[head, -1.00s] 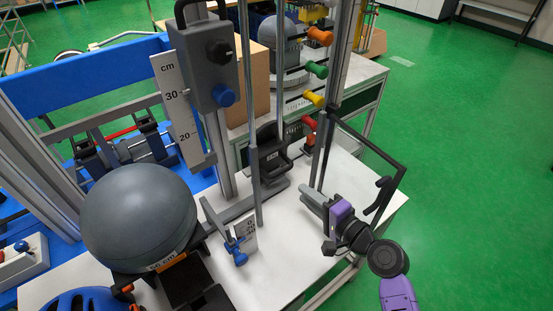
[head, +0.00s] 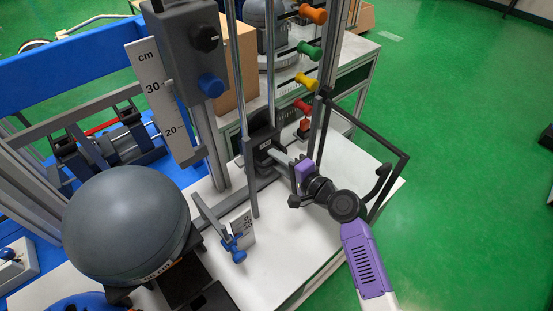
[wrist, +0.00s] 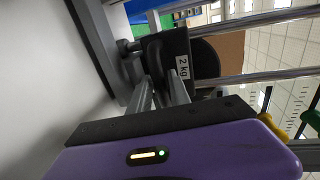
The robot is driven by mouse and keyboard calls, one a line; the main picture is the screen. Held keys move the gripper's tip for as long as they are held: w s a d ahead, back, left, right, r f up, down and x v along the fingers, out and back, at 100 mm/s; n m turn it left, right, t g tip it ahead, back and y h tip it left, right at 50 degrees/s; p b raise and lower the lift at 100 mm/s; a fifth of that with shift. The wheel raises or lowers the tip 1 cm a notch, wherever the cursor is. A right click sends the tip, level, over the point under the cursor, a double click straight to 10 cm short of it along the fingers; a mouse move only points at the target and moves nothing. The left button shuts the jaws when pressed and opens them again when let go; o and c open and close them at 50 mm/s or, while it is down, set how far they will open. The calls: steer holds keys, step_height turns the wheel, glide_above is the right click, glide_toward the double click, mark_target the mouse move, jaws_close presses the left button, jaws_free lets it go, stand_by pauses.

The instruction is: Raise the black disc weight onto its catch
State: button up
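The black weight (head: 263,133) with a small label sits low between upright metal rods in the head view. In the wrist view the weight (wrist: 180,57) shows its "2 kg" label and a dark rounded grip on its near side. My gripper (head: 277,154) is at the weight's front. In the wrist view its two fingers (wrist: 161,80) are apart, with the dark grip between or just past their tips. I cannot tell whether they touch it. A grey box (head: 188,45) with a black and a blue knob is high on the post; no catch is clearly identifiable.
A ruler plate (head: 158,100) stands beside the post. A large grey ball (head: 125,222) is at the left. Orange, green, yellow and red knobs (head: 307,48) line the right upright.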

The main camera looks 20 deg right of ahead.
steer(key=shift+w+a, duration=0.1)
steer(key=shift+w, duration=0.1)
steer(key=shift+c, duration=0.4)
jaws_close()
stand_by(1.0)
